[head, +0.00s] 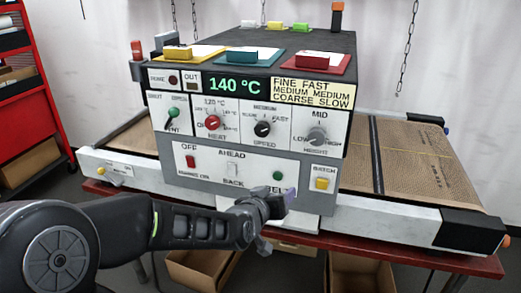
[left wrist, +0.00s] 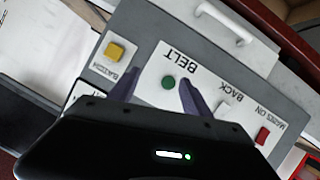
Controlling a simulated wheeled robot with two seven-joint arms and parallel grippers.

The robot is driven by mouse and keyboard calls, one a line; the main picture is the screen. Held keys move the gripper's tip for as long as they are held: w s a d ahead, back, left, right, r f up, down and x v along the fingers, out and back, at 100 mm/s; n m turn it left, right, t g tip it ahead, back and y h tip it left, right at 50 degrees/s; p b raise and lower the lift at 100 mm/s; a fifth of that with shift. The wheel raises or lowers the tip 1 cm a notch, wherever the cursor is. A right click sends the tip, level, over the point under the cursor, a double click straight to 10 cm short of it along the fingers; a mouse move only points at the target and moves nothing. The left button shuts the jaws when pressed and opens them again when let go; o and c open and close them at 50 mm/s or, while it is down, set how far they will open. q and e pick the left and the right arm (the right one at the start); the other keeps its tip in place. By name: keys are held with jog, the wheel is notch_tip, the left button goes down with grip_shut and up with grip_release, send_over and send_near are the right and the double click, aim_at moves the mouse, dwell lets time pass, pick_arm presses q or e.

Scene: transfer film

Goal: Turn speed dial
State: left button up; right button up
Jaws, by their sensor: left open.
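The speed dial (head: 263,129) is a black knob with a light pointer mark, in the middle of the upper panel between FAST and the other speed labels. My left gripper (head: 280,207) is low in front of the machine, below and slightly right of the dial and apart from it. In the left wrist view its two purple fingers (left wrist: 165,92) are spread apart and empty, on either side of the green belt button (left wrist: 169,82). The speed dial is not seen in the left wrist view. My right gripper is not in view.
A red heat dial (head: 213,122) is left of the speed dial, and a grey height dial (head: 317,136) is right. The lower panel has a red switch (head: 190,161) and a yellow batch button (head: 322,183). A conveyor (head: 420,160) extends right.

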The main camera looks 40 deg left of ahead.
aim_at(261, 130)
pick_arm(q)
jog(key=s+a+r+t+y, duration=0.1)
jog(key=s+a+r, duration=0.1)
jog(key=r, duration=0.5)
jog(key=s+a+r+t+y+b, duration=0.1)
jog(key=s+a+r+t+y, duration=0.1)
jog(key=r, duration=0.5)
jog(key=shift+a+r+n, duration=0.35)
jog(key=shift+a+n, duration=0.05)
jog(key=shift+a, duration=0.2)
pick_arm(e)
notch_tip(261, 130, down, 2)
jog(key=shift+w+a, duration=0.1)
pick_arm(q)
jog(key=shift+p+x, duration=0.8)
jog(key=shift+x, duration=3.1)
jog(key=shift+r, duration=0.15)
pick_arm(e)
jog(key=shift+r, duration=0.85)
pick_arm(q)
grip_shut()
